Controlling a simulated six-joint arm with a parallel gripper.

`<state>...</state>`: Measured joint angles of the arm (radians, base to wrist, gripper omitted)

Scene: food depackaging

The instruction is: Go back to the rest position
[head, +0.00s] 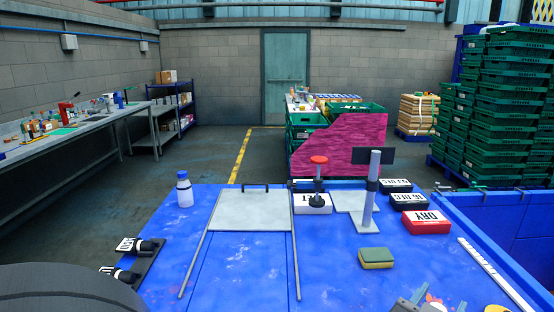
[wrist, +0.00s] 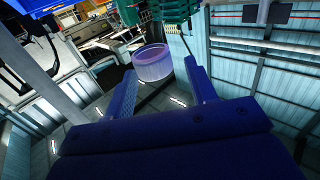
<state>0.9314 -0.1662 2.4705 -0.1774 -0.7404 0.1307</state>
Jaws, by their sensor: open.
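My gripper (wrist: 160,70) shows in the wrist view, with its two blue fingers spread apart. A translucent purple round container (wrist: 152,66) appears between and beyond the fingertips. I cannot tell how far off it is, and I see no finger pressed on it. The wrist view is strongly tilted, with wall panels and ceiling beams around the gripper. I cannot make out the gripper in the head view.
On the blue table (head: 240,262) stand a white bottle (head: 184,190), a grey board (head: 250,216) between two rods, a yellow-green sponge (head: 376,258), a red DRY box (head: 427,222) and a metal post (head: 370,195). Green crates (head: 500,110) stack at right.

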